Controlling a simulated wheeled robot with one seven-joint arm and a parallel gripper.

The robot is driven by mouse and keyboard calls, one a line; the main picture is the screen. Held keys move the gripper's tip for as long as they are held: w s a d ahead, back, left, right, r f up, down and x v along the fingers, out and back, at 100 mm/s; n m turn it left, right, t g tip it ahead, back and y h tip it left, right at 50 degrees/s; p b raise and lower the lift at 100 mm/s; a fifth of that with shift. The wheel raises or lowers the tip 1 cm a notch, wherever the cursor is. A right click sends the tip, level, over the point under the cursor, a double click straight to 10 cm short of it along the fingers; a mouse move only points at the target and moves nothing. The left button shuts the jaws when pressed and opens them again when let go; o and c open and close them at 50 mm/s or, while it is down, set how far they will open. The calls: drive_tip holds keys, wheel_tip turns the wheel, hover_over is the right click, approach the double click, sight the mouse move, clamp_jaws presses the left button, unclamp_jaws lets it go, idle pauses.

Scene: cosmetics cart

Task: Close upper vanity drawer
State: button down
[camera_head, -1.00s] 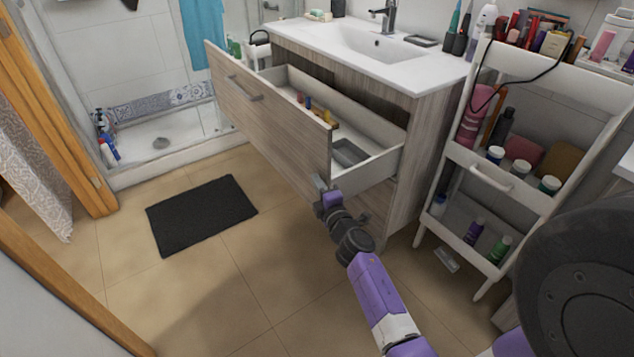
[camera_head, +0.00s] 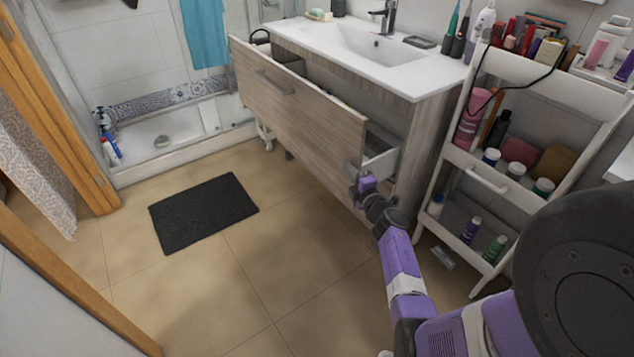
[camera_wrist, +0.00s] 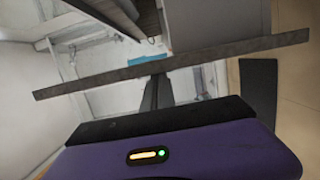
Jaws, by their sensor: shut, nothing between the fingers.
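The upper vanity drawer (camera_head: 297,104) has a wood-grain front with a grey bar handle (camera_head: 273,83). It stands partly open, with a gap between its front and the cabinet (camera_head: 429,138). My gripper (camera_head: 354,176) is shut and empty at the lower right corner of the drawer front. It appears to be against the front, though exact contact cannot be told. In the wrist view, the shut fingers (camera_wrist: 157,92) point at the long edge of the drawer front (camera_wrist: 180,64). Most of the drawer's inside is hidden behind its front.
A white cart (camera_head: 487,178) with bottles stands close right of the vanity. The white sink top (camera_head: 350,50) is above the drawer. A dark mat (camera_head: 203,212) lies on the floor at left. The tiled floor in front of the vanity is otherwise clear.

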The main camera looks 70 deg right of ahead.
sight(393, 149)
drive_tip(key=s+d+b, duration=0.2)
drive_tip(key=s+d, duration=0.1)
drive_tip(key=d, duration=0.2)
drive_tip(key=s+d+b, duration=0.2)
drive_tip(key=s+d, duration=0.1)
drive_tip(key=d, duration=0.3)
drive_tip(key=s+d+b, duration=0.2)
drive_tip(key=s+d, duration=0.2)
drive_tip(key=d, duration=0.1)
drive_tip(key=shift+d+f, duration=0.1)
drive_tip(key=shift+d, duration=0.15)
drive_tip(key=shift+s+d+b, duration=0.45)
drive_tip(key=shift+s+d, duration=0.1)
drive_tip(key=shift+d, duration=0.25)
